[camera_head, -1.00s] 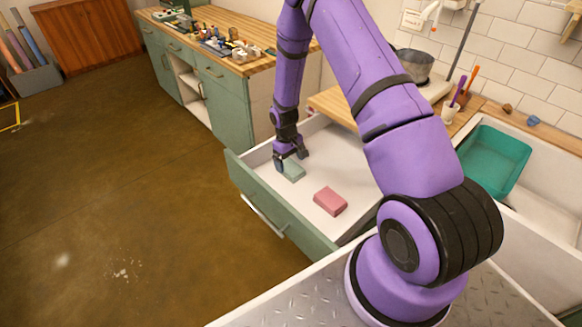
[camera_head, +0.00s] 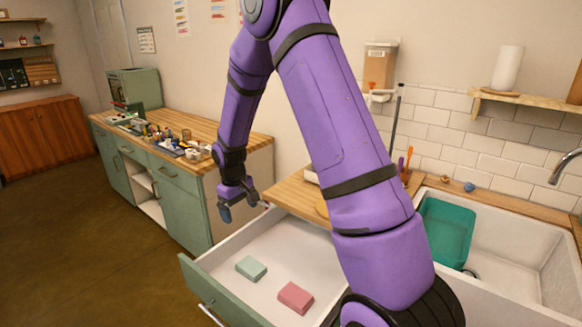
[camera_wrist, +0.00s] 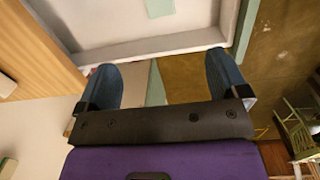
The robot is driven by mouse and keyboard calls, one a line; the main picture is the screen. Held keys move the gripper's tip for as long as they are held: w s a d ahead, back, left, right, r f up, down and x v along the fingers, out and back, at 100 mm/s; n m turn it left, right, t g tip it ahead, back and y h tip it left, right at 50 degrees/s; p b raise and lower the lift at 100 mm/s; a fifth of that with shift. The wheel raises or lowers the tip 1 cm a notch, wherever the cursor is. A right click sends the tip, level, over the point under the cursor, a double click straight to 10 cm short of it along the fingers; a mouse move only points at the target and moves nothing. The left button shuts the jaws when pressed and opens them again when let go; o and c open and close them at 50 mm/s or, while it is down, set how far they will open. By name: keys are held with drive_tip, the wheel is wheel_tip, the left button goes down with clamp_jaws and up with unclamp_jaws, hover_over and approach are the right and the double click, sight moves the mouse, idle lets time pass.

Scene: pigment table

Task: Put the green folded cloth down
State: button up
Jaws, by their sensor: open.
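The green folded cloth (camera_head: 251,268) is a small pale green block lying flat on the white floor of the open drawer (camera_head: 295,247). A pale green piece at the top edge of the wrist view (camera_wrist: 158,7) looks like the same cloth, partly cut off. My gripper (camera_head: 238,207) is raised above the drawer's far left side, apart from the cloth. In the wrist view its two blue-grey fingers (camera_wrist: 163,82) are spread wide with nothing between them.
A pink folded block (camera_head: 295,297) lies in the drawer beside the cloth. A wooden counter (camera_head: 300,196) stands behind the drawer. A sink with a teal basin (camera_head: 446,232) is at the right. A green cabinet (camera_head: 182,205) with small items on top is at the left.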

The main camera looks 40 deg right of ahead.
drive_tip(key=s+a+r+t, duration=0.1)
drive_tip(key=s+r, duration=0.3)
drive_tip(key=r, duration=0.3)
drive_tip(key=s+a+r+m+t, duration=0.1)
drive_tip(key=s+r, duration=0.3)
drive_tip(key=r, duration=0.3)
drive_tip(key=s+a+r+t, duration=0.1)
drive_tip(key=s+a+r, duration=0.1)
drive_tip(key=s+r, duration=0.45)
drive_tip(key=s+a+r+t, duration=0.1)
drive_tip(key=s+r, duration=0.3)
drive_tip(key=s, duration=0.4)
drive_tip(key=s+a+r+t, duration=0.1)
drive_tip(key=s+r, duration=0.3)
drive_tip(key=s, duration=0.5)
drive_tip(key=shift+s+a+r+m+t+y, duration=0.2)
drive_tip(key=shift+a+r+m+t+y, duration=0.1)
drive_tip(key=shift+m+t, duration=0.1)
drive_tip(key=shift+o, duration=0.4)
drive_tip(key=shift+w, duration=0.1)
